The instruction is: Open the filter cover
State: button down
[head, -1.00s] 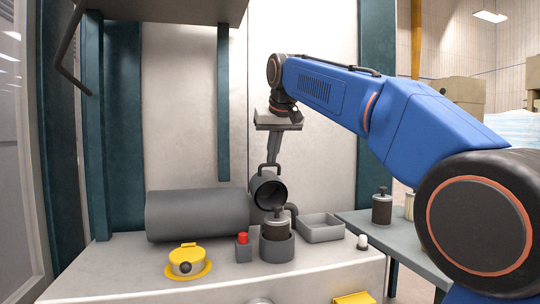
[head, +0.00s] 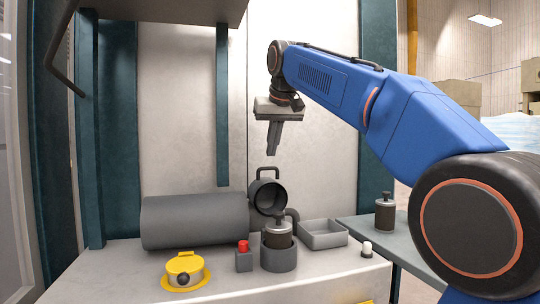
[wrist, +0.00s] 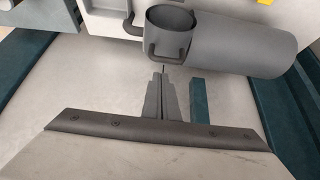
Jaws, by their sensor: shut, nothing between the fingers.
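The filter cover (head: 281,198) is a dark grey cup with a loop handle (head: 267,170) on it. It stands tipped open, with its hollow side facing the head camera, above and behind the filter housing (head: 278,260). A dark filter with a metal top (head: 278,232) stands exposed in that housing. My gripper (head: 273,152) is shut and empty, pointing down just above the handle and apart from it. In the wrist view my fingertips (wrist: 163,74) are near the cover's handle (wrist: 150,52), with the cover (wrist: 168,20) beyond.
A large grey horizontal cylinder (head: 195,222) lies left of the cover. A red button (head: 243,246), a yellow-lidded round part (head: 184,265) and a grey tray (head: 324,234) are on the bench. Another filter (head: 385,213) stands on the side table. The pale panel behind leaves free room above.

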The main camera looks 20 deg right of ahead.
jog(key=s+f+v, duration=0.1)
jog(key=v, duration=0.6)
jog(key=shift+s+r, duration=0.15)
jog(key=shift+s, duration=0.1)
